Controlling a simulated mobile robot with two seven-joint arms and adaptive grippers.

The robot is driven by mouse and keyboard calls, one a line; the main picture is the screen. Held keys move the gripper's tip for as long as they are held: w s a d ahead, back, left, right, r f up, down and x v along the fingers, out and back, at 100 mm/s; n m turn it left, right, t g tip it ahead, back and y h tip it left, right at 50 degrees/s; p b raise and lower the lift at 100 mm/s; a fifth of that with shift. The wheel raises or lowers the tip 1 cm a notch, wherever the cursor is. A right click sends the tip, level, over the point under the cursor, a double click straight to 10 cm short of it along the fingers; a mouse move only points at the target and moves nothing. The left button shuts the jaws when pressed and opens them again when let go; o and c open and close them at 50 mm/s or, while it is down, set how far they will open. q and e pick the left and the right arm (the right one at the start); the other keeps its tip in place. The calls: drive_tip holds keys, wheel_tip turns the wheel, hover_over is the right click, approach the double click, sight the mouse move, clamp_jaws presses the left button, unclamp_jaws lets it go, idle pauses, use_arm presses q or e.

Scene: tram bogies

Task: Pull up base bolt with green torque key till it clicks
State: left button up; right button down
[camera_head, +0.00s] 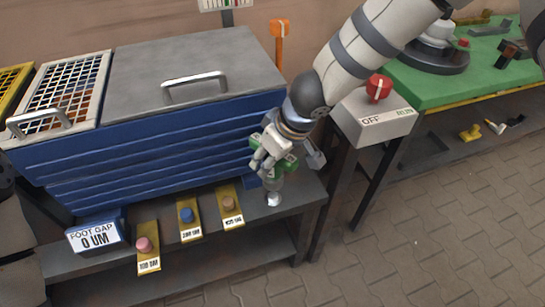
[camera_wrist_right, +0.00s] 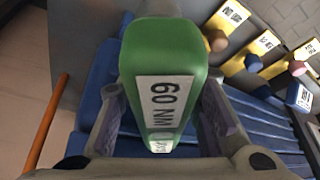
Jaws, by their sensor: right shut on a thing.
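The green torque key (camera_head: 284,168) is in my right gripper (camera_head: 270,158), at the right front corner of the blue machine. In the right wrist view the key (camera_wrist_right: 158,58) fills the middle, with a white label reading "60 NM". The fingers of my right gripper (camera_wrist_right: 161,100) lie on both sides of it, shut on it. Below the key in the head view a round silvery part (camera_head: 273,198), perhaps the base bolt or its seat, shows at the bench edge. Whether the key is seated on the bolt cannot be told. My left gripper is not in view.
The blue machine (camera_head: 150,145) with a grey lid stands left of the gripper. Yellow plates with pink, blue and brown knobs (camera_head: 187,215) and a "FOOT GAP 0 UM" display (camera_head: 95,236) line the bench front. A grey switch box (camera_head: 375,118) reading "OFF" stands right.

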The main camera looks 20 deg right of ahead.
sight(270, 177)
drive_tip(key=shift+s+f, duration=0.1)
drive_tip(key=shift+f, duration=1.65)
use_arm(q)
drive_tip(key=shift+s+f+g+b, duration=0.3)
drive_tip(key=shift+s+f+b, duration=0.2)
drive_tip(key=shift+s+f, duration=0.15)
use_arm(e)
drive_tip(key=shift+f, duration=1.55)
drive_tip(key=shift+r+m, duration=0.15)
drive_tip(key=shift+m, duration=0.45)
drive_tip(key=shift+m+h+p, duration=0.3)
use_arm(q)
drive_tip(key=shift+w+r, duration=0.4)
use_arm(e)
drive_tip(key=shift+d, duration=0.1)
